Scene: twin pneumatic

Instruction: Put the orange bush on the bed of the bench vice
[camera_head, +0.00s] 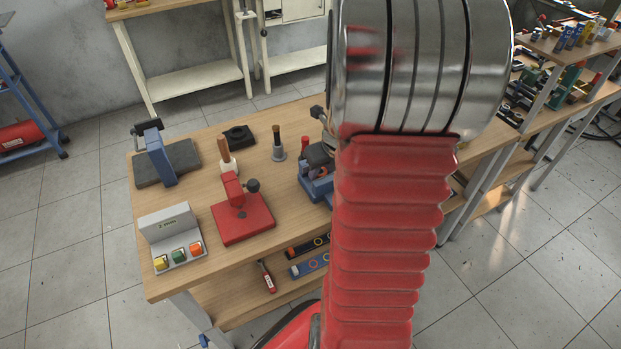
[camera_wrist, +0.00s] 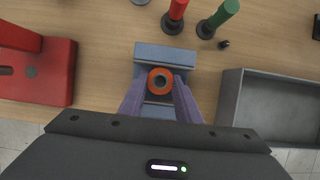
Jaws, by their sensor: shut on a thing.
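The orange bush (camera_wrist: 160,81) is a short ring with a dark bore, seen from above in the wrist view. My gripper (camera_wrist: 161,90) is shut on it, with one finger on each side. The blue bench vice (camera_wrist: 166,53) lies directly below the bush and fingers, which hide part of it. I cannot tell whether the bush touches the vice bed. In the head view the vice (camera_head: 316,189) is partly hidden behind my arm, and the bush cannot be made out.
A red press (camera_head: 243,218) stands left of the vice. A grey tray (camera_wrist: 232,106) is to the right in the wrist view. Red (camera_wrist: 175,12) and green (camera_wrist: 220,18) upright pieces stand beyond the vice. A button box (camera_head: 173,237) sits at the bench's front left.

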